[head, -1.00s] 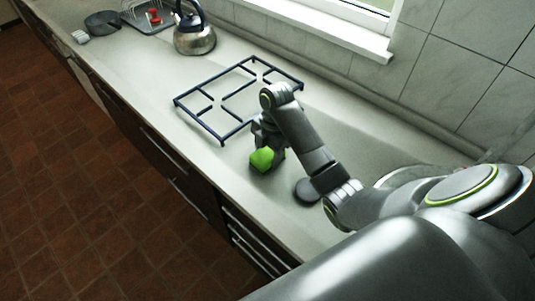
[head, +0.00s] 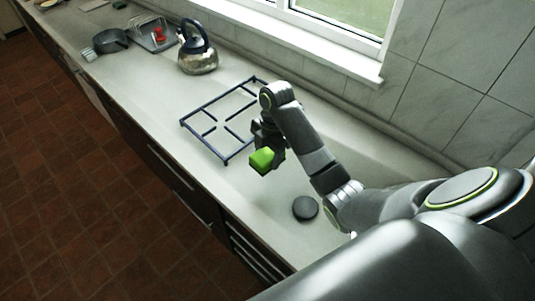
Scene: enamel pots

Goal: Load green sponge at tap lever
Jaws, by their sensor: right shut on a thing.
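A bright green sponge (head: 263,160) is held in my right gripper (head: 268,150), which is shut on it. The sponge is over the pale counter, near the right end of the dark pan rack. My right arm comes in from the lower right and hides part of the counter behind it. No tap lever can be made out in the head view. My left gripper is not in the picture.
A dark blue pan support grid (head: 205,131) lies on the counter (head: 262,205). A round dark disc (head: 305,208) lies near the front edge. A steel kettle (head: 198,60), a dark pan (head: 109,41) and a dish rack (head: 152,34) stand farther left.

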